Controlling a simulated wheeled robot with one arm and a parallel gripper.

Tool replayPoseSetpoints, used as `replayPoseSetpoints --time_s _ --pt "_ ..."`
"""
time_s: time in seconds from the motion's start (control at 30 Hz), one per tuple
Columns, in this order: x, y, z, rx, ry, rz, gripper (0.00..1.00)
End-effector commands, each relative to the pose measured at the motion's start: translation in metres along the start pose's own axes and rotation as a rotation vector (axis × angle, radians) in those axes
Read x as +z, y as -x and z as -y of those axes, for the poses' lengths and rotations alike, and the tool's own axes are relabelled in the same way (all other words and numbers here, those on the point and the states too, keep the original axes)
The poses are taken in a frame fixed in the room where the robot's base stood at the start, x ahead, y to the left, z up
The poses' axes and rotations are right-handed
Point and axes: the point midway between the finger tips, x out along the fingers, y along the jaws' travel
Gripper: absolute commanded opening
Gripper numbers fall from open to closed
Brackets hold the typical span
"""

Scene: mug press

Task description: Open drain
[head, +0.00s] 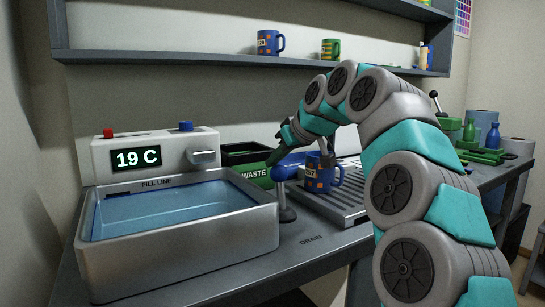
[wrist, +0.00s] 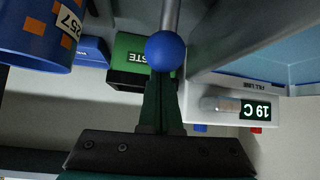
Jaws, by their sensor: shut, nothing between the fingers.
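The drain lever is a grey post with a blue ball knob (head: 283,173), standing at the basin's right front corner near the DRAIN lettering. The knob also shows in the wrist view (wrist: 166,52), just beyond my fingertips. My gripper (head: 272,160) is shut and empty, with its green fingers pointing down close behind the knob. I cannot tell whether they touch it. In the wrist view the fingers (wrist: 158,85) lie in line with the knob and post. The metal basin (head: 185,262) holds blue water (head: 165,208) below the FILL LINE lettering.
A blue mug with orange squares (head: 319,181) stands on the grated tray (head: 350,205) right of the lever. A green WASTE bin (head: 256,172) is behind the lever. The display unit (head: 136,158) reads 19 C. The counter before the lever is clear.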

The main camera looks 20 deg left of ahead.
Motion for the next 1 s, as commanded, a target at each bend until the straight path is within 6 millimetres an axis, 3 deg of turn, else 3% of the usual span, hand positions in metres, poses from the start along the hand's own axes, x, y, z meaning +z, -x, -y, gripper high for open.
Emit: replayPoseSetpoints --time_s 1.0 --pt "0.0057 0.0059 0.0003 0.007 0.007 -0.069 0.00"
